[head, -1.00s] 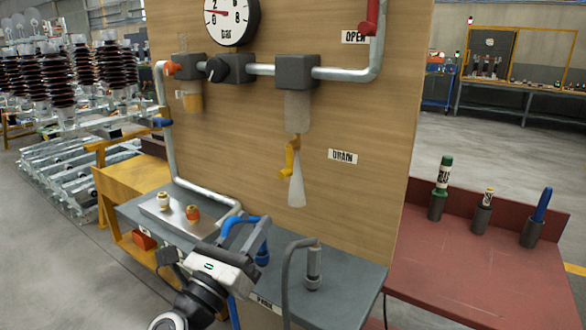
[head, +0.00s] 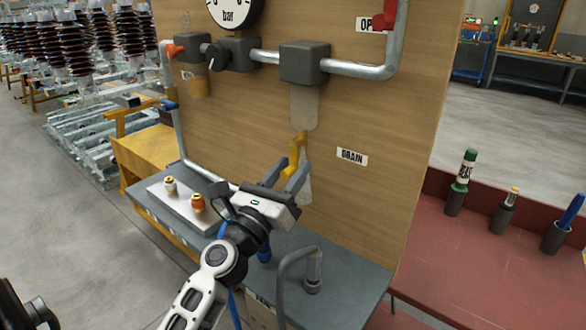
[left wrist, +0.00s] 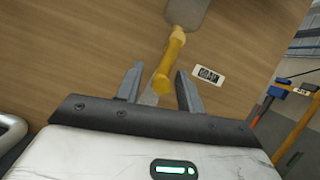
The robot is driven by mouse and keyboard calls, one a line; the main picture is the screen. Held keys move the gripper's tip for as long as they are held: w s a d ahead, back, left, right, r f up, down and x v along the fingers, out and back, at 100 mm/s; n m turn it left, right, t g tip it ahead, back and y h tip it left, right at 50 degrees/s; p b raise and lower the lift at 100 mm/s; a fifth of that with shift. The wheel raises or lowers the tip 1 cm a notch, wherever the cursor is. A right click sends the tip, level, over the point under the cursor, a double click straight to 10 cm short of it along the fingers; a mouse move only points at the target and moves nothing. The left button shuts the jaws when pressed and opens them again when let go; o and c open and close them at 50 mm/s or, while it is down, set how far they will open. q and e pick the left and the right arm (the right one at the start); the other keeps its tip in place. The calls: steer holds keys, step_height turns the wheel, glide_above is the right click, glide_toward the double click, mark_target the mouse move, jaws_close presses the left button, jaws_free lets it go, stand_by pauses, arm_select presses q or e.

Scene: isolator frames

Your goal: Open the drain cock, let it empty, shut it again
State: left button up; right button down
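The yellow drain cock lever (head: 295,157) hangs under the clear bowl (head: 303,106) on the panel, left of the DRAIN label (head: 352,156). Its lower end slants down to the left. A pale cone (head: 305,189) shows below it; I cannot tell if it is an outlet or liquid. My left gripper (head: 292,167) is open at the lever's lower end. In the left wrist view the yellow lever (left wrist: 169,62) reaches down between the spread fingers (left wrist: 159,70), with gaps on both sides.
A grey pipe (head: 360,70) and regulator block (head: 305,62) are above. A grey shelf (head: 350,275) below bears a hooked grey tube (head: 313,270) and a plate with two fittings (head: 197,203). A red bench (head: 440,250) with several holders is at the right.

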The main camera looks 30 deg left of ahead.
arm_select(q)
jaws_close()
